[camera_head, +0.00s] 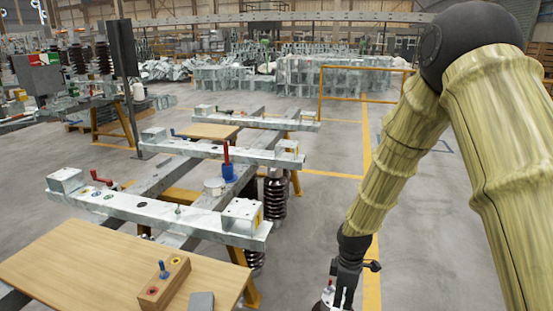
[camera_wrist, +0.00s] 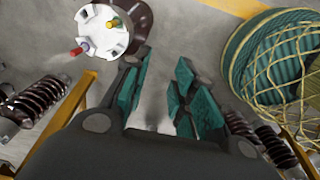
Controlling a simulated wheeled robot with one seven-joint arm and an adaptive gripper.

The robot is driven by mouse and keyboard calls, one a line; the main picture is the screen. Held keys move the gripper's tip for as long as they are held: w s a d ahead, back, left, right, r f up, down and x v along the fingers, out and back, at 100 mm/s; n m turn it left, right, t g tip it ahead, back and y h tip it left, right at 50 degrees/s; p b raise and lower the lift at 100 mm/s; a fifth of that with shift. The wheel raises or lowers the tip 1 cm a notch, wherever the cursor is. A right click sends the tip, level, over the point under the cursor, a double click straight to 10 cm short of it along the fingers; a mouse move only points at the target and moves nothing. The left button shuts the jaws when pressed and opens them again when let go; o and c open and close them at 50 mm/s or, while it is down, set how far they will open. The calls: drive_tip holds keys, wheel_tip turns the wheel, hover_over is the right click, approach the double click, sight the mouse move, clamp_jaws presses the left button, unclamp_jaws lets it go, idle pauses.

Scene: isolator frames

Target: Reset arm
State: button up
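My arm, with ribbed yellow-green sleeves, comes down the right side of the head view. My gripper (camera_head: 345,283) hangs low at the bottom edge of that view, right of the isolator frames, with its tips partly cut off. In the wrist view my gripper (camera_wrist: 160,88) shows two fingers with teal pads, spread apart with an empty gap between them. The galvanised isolator frame (camera_head: 150,214) stands left of it on yellow supports. A white round flange (camera_wrist: 104,42) with a red peg and a yellow peg lies beyond the fingers, apart from them.
A wooden board (camera_head: 70,262) carries a small wooden block (camera_head: 164,283) with a blue bolt. A blue cup (camera_head: 228,173) holding red-handled tools stands on the frame. Brown ribbed insulators (camera_head: 275,197) hang below. A netted teal container (camera_wrist: 275,55) is at right. Floor right of the yellow line is clear.

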drive_tip(key=s+d+f+m, duration=0.1)
drive_tip(key=s+f+m, duration=0.5)
drive_tip(key=s+f, duration=0.65)
drive_tip(key=s+d+f+m, duration=0.1)
drive_tip(key=s+f+m, duration=0.65)
drive_tip(key=s, duration=0.75)
drive_tip(key=s+d+f+m+p, duration=0.1)
drive_tip(key=s+f+m, duration=0.1)
drive_tip(key=s, duration=0.6)
wheel_tip(320, 180, up, 12)
drive_tip(key=p, duration=1.1)
drive_tip(key=shift+d+n, duration=0.2)
drive_tip(key=shift+n, duration=0.15)
